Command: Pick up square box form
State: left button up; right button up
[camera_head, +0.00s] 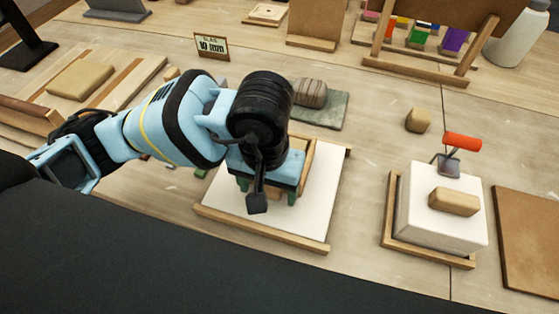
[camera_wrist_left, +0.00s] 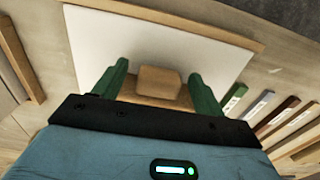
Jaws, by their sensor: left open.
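My left gripper (camera_head: 267,192) is above a white board (camera_head: 318,205) with wooden edging, its green fingers pointing down. In the left wrist view the fingers (camera_wrist_left: 159,85) stand open on either side of a small wooden block (camera_wrist_left: 159,81), with a wider wooden piece (camera_wrist_left: 150,103) beside it. This looks like the square box form, partly hidden by the gripper. In the head view, part of a wooden piece (camera_head: 307,158) shows behind the gripper. I cannot tell whether the fingers touch the wood. My right gripper is not in view.
A wooden rack (camera_head: 425,70) stands farther back.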

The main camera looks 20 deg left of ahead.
pick_arm(q)
jog(key=shift+f, duration=0.1)
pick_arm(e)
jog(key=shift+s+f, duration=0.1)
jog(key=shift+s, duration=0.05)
pick_arm(q)
jog(key=shift+c, duration=1.3)
jog(key=c, duration=0.9)
jog(key=shift+c, duration=0.4)
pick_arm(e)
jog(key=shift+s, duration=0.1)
pick_arm(q)
jog(key=shift+w+r, duration=0.1)
jog(key=shift+r, duration=1.5)
jog(key=shift+d+r, duration=0.15)
jog(key=shift+r, duration=0.1)
jog(key=s+d+r+b, duration=0.1)
jog(key=s+d, duration=0.9)
jog(key=d, duration=0.1)
jog(key=shift+s+d+r+b, duration=0.2)
jog(key=shift+s+d+b, duration=0.15)
jog(key=shift+s+b, duration=0.05)
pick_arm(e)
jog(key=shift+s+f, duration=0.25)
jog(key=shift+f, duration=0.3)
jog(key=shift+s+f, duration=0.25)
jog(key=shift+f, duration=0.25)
